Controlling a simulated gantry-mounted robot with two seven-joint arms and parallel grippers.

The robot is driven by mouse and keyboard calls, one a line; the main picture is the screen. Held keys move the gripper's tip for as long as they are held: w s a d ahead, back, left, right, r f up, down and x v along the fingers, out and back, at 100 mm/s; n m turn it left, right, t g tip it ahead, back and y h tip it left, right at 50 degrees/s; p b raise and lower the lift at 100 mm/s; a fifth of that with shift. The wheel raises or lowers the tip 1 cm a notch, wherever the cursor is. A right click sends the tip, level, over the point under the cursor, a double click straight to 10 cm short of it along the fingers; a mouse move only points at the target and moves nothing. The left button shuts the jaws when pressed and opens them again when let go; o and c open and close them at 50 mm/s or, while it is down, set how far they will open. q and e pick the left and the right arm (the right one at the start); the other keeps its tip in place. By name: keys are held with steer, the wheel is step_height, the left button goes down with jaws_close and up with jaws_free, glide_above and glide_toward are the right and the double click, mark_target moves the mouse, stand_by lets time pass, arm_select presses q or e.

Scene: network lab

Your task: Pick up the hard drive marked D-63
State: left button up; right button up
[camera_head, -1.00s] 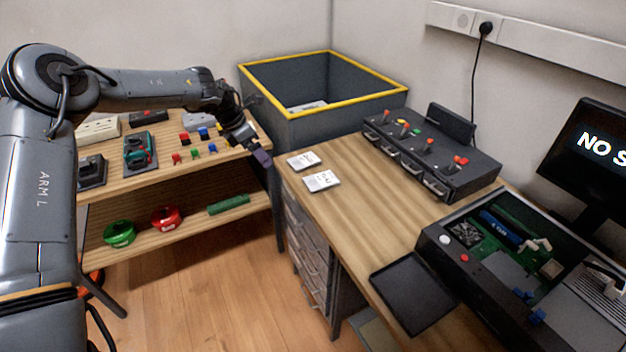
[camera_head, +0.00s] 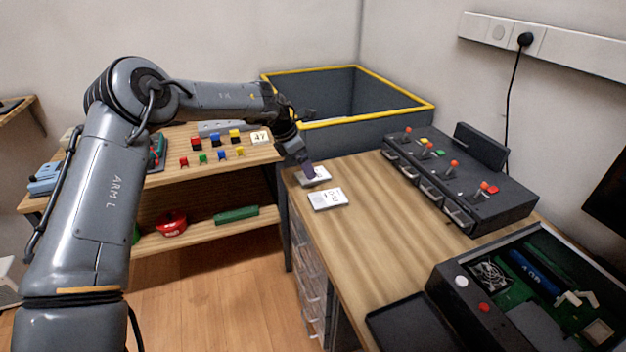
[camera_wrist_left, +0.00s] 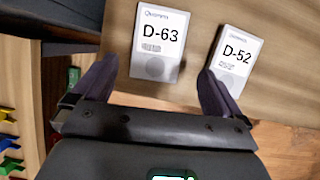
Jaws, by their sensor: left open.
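The hard drive marked D-63 (camera_wrist_left: 160,43) lies flat on the wooden desk. In the left wrist view it is ahead of and between my left gripper's (camera_wrist_left: 155,82) two spread fingers. In the head view the D-63 drive (camera_head: 319,176) is partly hidden by my left gripper (camera_head: 307,170), which hovers over its near left part. A second drive, marked D-52 (camera_wrist_left: 236,58), lies beside it, and its lower left corner is close to the right finger in the wrist view. It also shows in the head view (camera_head: 328,198). My left gripper is open and empty. My right gripper is not in view.
A dark bin with a yellow rim (camera_head: 348,121) stands behind the desk (camera_head: 375,220). A black switch panel (camera_head: 470,185) and an open computer case (camera_head: 450,290) stand to the right. A shelf (camera_head: 215,165) with colored blocks is at left. The desk in front of the drives is clear.

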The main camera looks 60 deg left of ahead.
arm_select(q)
steer(key=b+x, duration=0.2)
steer(key=x, duration=0.1)
steer(key=shift+w+a+f, duration=0.1)
steer(key=shift+a+f, duration=0.1)
steer(key=shift+f, duration=0.2)
steer(key=shift+w+f, duration=0.25)
steer(key=shift+f, duration=0.05)
steer(key=shift+c, duration=0.2)
steer(key=c, duration=1.2)
steer(key=shift+o, duration=0.2)
steer(key=shift+r, duration=0.1)
